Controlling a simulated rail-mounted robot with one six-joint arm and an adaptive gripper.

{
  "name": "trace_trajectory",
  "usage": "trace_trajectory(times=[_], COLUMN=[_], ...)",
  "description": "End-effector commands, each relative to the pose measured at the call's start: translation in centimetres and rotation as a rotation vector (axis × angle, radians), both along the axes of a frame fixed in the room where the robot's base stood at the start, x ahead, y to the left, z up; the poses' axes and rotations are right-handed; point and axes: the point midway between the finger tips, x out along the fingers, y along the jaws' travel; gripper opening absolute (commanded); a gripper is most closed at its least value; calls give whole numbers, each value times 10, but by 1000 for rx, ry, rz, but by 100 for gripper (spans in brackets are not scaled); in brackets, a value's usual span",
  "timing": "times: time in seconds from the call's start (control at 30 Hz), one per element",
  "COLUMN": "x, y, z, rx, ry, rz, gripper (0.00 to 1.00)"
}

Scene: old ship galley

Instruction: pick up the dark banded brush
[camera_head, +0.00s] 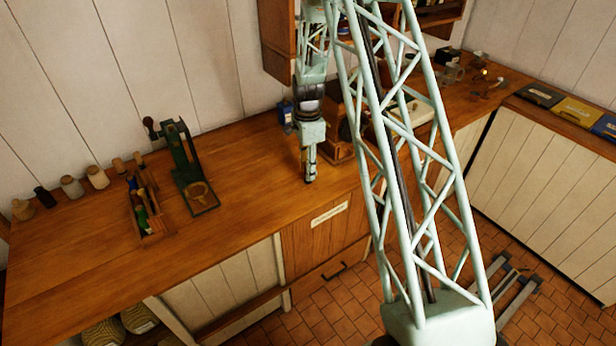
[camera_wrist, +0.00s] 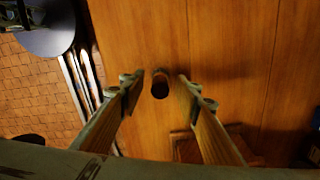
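My gripper (camera_head: 310,178) points down over the wooden counter near its front edge. In the wrist view its two fingers (camera_wrist: 160,80) are spread apart. Between the fingertips is a small oval thing, brown at one end and dark at the other, which looks like the dark banded brush (camera_wrist: 160,84). Gaps show on both sides of it, and neither finger seems to touch it. Its bands cannot be made out from above. In the head view it cannot be told apart from the dark fingertips.
A brown wooden box (camera_head: 338,143) stands close right of my gripper, with a blue tin (camera_head: 286,113) behind. Left are a dark green stand (camera_head: 190,165), a wooden tray (camera_head: 154,228) of tools and several jars (camera_head: 72,187). The counter between stand and gripper is clear.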

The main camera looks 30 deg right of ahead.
Motion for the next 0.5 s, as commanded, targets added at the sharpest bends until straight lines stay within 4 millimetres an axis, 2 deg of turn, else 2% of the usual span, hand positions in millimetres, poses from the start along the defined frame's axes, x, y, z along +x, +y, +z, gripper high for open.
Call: trace_trajectory(times=[0.07, 0.3, 0.5], x=[0, 0, 0], y=[0, 0, 0], z=[0, 0, 0], rx=[0, 0, 0], ry=[0, 0, 0], rz=[0, 0, 0], gripper=[27, 5, 3])
